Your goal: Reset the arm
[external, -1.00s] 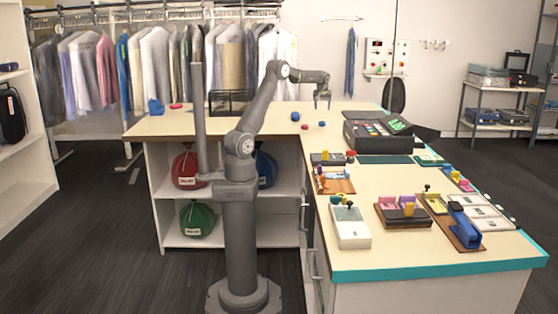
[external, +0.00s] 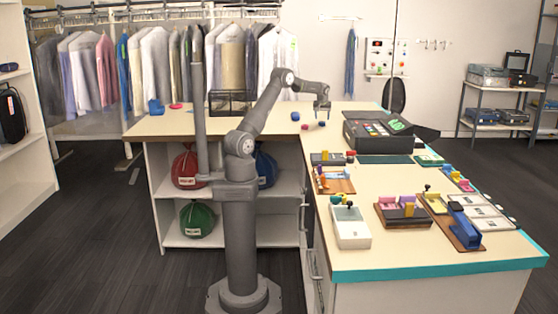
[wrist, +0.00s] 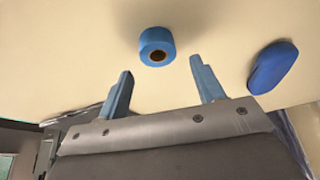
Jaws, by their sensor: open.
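My gripper (external: 322,112) hangs above the back part of the L-shaped counter (external: 230,122), with its fingers pointing down. In the wrist view its two blue fingers (wrist: 160,72) stand wide apart with nothing between them. A blue roll (wrist: 157,45) with a dark hole lies on the counter just beyond the fingertips. A blue rounded piece (wrist: 273,66) lies to the right of the fingers. In the external view small blue pieces (external: 295,116) and a red one (external: 304,127) lie near the gripper.
Several small devices, including a white box (external: 350,228), fill the right counter wing. A black wire basket (external: 230,102) stands at the back, before a rail of hanging garments (external: 160,65). The counter's left part is mostly clear.

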